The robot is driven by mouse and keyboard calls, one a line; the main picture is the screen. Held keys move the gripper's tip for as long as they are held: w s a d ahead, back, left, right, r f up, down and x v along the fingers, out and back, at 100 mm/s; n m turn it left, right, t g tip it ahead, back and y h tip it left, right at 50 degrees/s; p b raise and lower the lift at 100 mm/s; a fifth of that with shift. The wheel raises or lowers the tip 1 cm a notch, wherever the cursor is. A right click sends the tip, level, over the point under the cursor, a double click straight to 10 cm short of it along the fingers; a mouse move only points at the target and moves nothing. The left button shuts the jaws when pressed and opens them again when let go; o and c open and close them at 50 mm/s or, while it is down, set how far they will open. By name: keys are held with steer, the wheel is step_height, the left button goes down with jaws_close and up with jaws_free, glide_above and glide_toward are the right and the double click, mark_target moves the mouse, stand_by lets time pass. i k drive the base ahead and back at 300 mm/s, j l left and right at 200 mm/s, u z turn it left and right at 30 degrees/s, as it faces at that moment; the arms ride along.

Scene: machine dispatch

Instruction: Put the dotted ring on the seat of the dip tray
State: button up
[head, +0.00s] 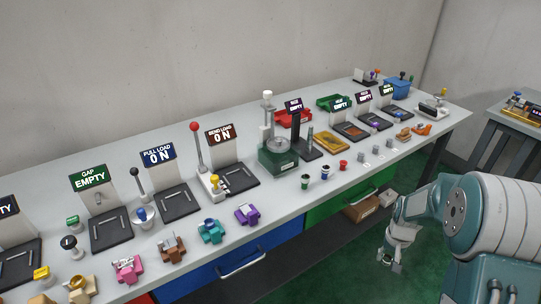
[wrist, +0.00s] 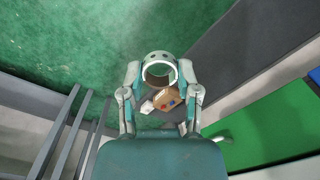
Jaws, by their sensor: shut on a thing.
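My gripper (head: 390,258) hangs low in front of the bench, below the level of its top. In the wrist view, my gripper (wrist: 160,86) is shut on the dotted ring (wrist: 160,55), a pale band with dark dots around its side and an open middle. The ring is held between the fingertips, clear of any surface. In the head view it is too small to make out. Several dark trays with small signs reading EMPTY stand on the right half of the bench, one of them here (head: 352,131); I cannot tell which is the dip tray.
The long grey bench (head: 290,209) carries test stations, small coloured parts and a green press (head: 277,158). Blue (head: 243,262) and green drawers are under it. A second table (head: 519,121) is at right. Green floor is open around my arm.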

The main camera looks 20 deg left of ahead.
mark_target(279, 140)
steer(key=k+u, duration=0.1)
steer(key=u, duration=0.25)
steer(key=k+u, duration=0.1)
steer(key=u, duration=0.25)
steer(key=k+u, duration=0.1)
steer(key=u, duration=0.25)
steer(key=i+l+u, duration=0.1)
steer(key=l, duration=0.7)
steer(key=i+l+u, duration=0.15)
steer(key=l, duration=0.65)
steer(key=k, duration=0.05)
